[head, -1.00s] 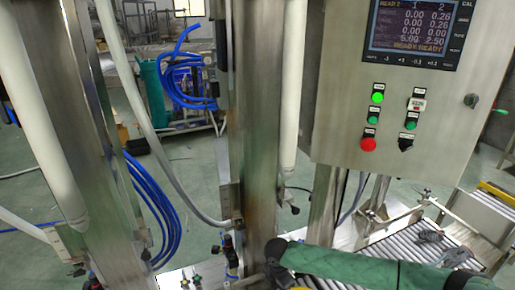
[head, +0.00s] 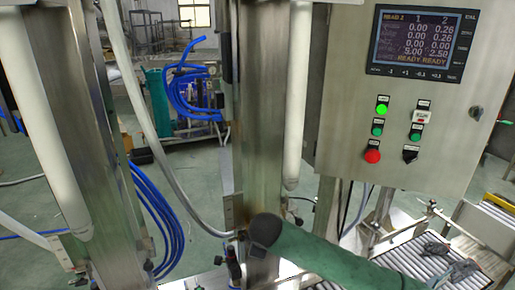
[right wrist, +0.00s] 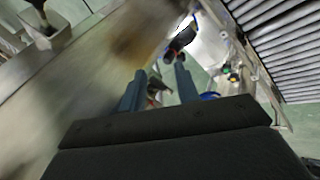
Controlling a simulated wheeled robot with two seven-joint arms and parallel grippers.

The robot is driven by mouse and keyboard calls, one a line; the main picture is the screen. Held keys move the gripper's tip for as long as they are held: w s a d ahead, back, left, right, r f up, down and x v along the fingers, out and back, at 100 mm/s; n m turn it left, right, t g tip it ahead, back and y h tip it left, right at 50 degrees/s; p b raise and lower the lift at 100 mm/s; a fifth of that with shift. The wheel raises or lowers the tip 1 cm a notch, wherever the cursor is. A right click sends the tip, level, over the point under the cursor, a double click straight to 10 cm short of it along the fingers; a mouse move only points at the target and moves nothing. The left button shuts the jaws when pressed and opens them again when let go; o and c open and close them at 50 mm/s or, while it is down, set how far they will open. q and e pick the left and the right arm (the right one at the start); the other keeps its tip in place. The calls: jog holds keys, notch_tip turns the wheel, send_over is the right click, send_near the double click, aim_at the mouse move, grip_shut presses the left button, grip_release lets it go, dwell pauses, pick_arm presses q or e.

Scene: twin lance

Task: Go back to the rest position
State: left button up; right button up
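In the right wrist view, my right gripper (right wrist: 160,70) shows two blue-grey fingers standing apart with nothing held between them. It is open. In the head view, my right arm, in a green sleeve with a dark rounded end, comes in from the lower right. That end stands in front of the lower part of the middle steel column (head: 258,120); I cannot tell whether they touch. The right gripper's fingers cannot be made out in the head view. My left arm and left gripper are in no view.
A steel control box (head: 400,95) with a lit screen and buttons hangs at upper right. A second steel column (head: 75,130), white tubes (head: 297,100) and blue hoses (head: 160,215) stand at left and centre. A roller conveyor (head: 400,262) lies lower right. Green floor shows behind.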

jog(key=s+r+m+t+y, duration=0.1)
jog(key=s+r+m+t, duration=0.1)
jog(key=s+r+m, duration=0.4)
jog(key=s+d+m+p, duration=0.1)
jog(key=s+d+m, duration=0.1)
jog(key=s+d, duration=0.35)
pick_arm(q)
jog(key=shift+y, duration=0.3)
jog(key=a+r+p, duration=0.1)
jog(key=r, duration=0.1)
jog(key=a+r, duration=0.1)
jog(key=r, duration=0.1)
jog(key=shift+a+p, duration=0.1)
jog(key=shift+p, duration=0.25)
pick_arm(e)
jog(key=s+d+f+m+g, duration=0.2)
jog(key=s+d+f+g, duration=0.1)
jog(key=s+f, duration=0.7)
jog(key=s+d+f+m+g, duration=0.2)
jog(key=s+d+f, duration=0.3)
jog(key=s+f, duration=0.5)
jog(key=s+g, duration=0.1)
jog(key=s, duration=0.7)
jog(key=shift+f+m, duration=0.25)
jog(key=shift+m, duration=0.15)
jog(key=shift+w+d, duration=0.1)
